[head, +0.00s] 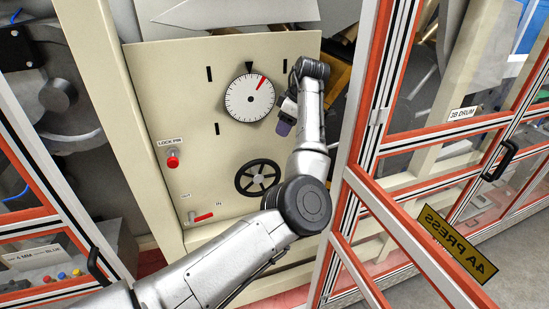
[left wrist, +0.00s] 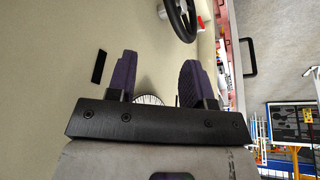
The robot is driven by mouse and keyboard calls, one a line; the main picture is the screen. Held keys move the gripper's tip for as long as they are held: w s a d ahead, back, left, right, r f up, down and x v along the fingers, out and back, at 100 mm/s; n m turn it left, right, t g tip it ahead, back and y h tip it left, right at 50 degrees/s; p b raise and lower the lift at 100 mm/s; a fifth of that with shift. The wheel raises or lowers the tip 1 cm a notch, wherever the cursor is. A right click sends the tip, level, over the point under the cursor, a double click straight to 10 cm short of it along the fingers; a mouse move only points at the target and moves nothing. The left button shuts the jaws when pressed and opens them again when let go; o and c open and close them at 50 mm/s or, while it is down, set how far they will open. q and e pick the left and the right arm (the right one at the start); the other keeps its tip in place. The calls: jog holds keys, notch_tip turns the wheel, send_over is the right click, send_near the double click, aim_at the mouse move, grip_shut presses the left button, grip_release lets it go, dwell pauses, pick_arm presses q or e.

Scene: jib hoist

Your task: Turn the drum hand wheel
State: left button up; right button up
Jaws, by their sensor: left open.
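The drum hand wheel (head: 257,178) is a black spoked wheel, low on the cream panel (head: 180,90). Its rim also shows at the top of the left wrist view (left wrist: 181,18). My left gripper (head: 284,124) has purple finger pads and hangs near the panel, above and right of the wheel, apart from it. In the left wrist view its fingers (left wrist: 156,80) are spread with nothing held between them. My left forearm passes close to the wheel's right side in the head view. My right gripper is out of view.
A white dial (head: 249,98) with a red pointer sits above the wheel. A red lock pin knob (head: 173,162) and a red-handled OUT/IN lever (head: 203,217) are at left. An orange-edged door frame (head: 358,130) stands close right of my arm; another frame (head: 45,165) stands left.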

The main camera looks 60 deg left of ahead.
pick_arm(q)
jog(key=s+n+g, duration=0.1)
jog(key=s+n, duration=0.1)
jog(key=n, duration=0.2)
jog(key=n+p, duration=0.3)
jog(key=n, duration=0.1)
send_over(257, 175)
jog(key=w, duration=0.1)
jog(key=shift+g, duration=0.3)
jog(key=f, duration=1.2)
jog(key=shift+w+d+f, duration=0.15)
jog(key=shift+w+d, duration=0.05)
jog(key=shift+d, duration=0.15)
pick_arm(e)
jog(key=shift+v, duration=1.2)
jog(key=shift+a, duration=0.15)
pick_arm(q)
jog(key=shift+c, duration=0.5)
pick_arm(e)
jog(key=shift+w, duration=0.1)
pick_arm(q)
grip_shut()
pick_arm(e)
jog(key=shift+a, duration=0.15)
